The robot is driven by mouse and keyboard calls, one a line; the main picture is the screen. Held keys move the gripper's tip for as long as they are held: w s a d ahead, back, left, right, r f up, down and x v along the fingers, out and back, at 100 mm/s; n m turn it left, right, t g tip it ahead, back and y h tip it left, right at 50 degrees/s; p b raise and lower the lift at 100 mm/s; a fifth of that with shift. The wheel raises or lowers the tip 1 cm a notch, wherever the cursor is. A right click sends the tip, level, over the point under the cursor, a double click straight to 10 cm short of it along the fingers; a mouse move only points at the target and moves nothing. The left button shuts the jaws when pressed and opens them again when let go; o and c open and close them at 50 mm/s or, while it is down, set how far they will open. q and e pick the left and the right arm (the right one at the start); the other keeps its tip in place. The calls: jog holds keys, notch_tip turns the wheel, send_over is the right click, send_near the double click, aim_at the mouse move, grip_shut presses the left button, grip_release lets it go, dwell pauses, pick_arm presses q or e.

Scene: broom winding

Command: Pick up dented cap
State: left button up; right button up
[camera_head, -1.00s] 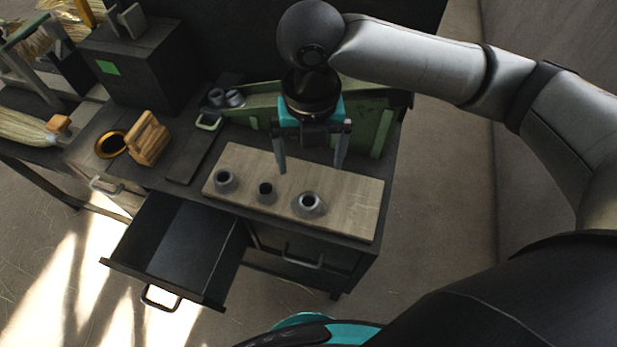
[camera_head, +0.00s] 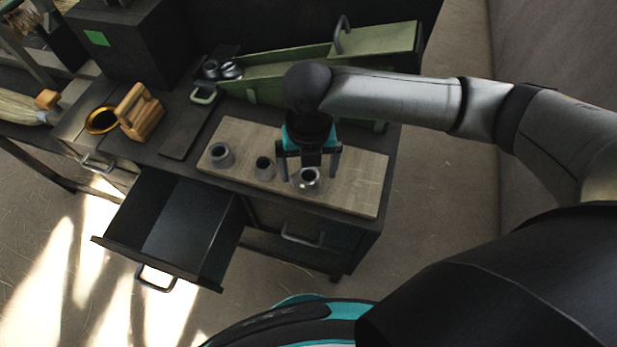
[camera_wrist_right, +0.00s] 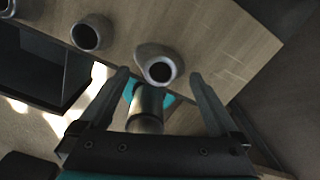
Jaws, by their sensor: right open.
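Three small grey metal caps stand in a row on a pale wooden board (camera_head: 350,185): a left cap (camera_head: 221,156), a middle cap (camera_head: 264,168) and a right cap (camera_head: 307,179). I cannot tell for sure which is dented; the right one looks uneven around its rim in the right wrist view (camera_wrist_right: 158,66). My right gripper (camera_head: 309,176) is open and points down over the right cap, with its fingers to either side. In the right wrist view the cap shows just beyond the open fingertips (camera_wrist_right: 158,76). My left gripper is not in view.
An open, empty-looking drawer (camera_head: 185,230) juts out at the front left. A green sloping chute (camera_head: 300,75) stands behind the board, with metal pieces (camera_head: 222,69) at its left. A wooden block holder (camera_head: 139,112) and a golden ring (camera_head: 102,120) are further left. The board's right end is clear.

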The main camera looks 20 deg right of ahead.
jog(key=shift+f, duration=0.6)
jog(key=c, duration=1.4)
jog(key=shift+r, duration=0.1)
